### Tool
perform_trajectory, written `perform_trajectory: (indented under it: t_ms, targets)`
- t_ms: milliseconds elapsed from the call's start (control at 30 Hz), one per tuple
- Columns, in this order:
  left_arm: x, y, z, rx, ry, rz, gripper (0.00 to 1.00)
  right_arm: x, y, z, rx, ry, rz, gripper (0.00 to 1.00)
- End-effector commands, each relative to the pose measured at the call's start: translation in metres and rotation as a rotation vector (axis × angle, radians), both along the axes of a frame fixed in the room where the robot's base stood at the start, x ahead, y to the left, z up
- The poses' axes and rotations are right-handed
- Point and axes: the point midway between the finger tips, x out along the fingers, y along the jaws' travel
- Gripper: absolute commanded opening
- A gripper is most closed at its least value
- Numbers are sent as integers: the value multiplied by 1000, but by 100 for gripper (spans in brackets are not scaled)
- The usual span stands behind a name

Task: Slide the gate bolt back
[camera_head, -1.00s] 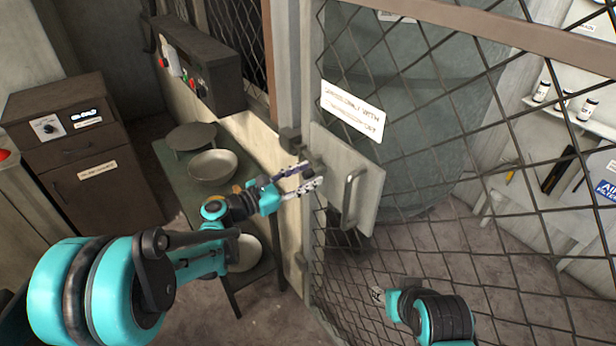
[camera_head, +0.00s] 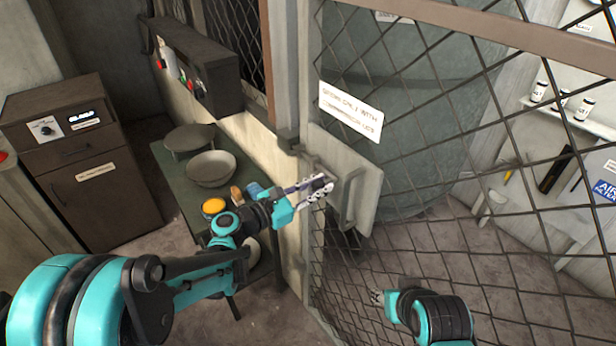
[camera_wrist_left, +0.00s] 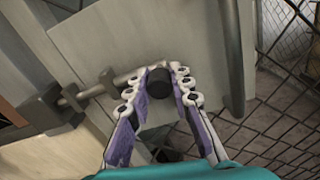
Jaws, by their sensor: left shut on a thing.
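The gate bolt (camera_wrist_left: 92,92) is a grey metal rod on the pale gate plate (camera_head: 367,190), with a dark round knob (camera_wrist_left: 160,80). In the left wrist view it runs left toward a bracket (camera_wrist_left: 38,108) at the post. In the head view the gripper hides most of the bolt. My right gripper (camera_head: 376,297) is low in front of the mesh; its fingers are too small to read.
A vertical handle (camera_head: 351,203) stands just right of the bolt. The mesh gate (camera_head: 450,130) fills the right side, with a white sign (camera_head: 350,110).

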Motion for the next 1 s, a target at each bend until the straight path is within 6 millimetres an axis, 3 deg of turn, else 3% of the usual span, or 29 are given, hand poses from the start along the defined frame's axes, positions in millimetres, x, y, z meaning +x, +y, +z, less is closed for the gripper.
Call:
perform_trajectory:
  t_ms: [167, 467, 500, 567, 1000]
  targets:
    - [-21, -15, 0, 1, -1, -2, 0, 0, 0, 0, 0, 0, 0, 40]
    - [-24, -17, -1, 2, -1, -4, 0, 0, 0, 0, 0, 0, 0, 40]
    - [-25, -17, -1, 3, -1, -5, 26, 0, 0, 0, 0, 0, 0, 40]
    - [-25, -18, -1, 3, -1, -5, 42, 0, 0, 0, 0, 0, 0, 40]
    - [-29, -7, 0, 1, 0, 2, 43, 0, 0, 0, 0, 0, 0, 40]
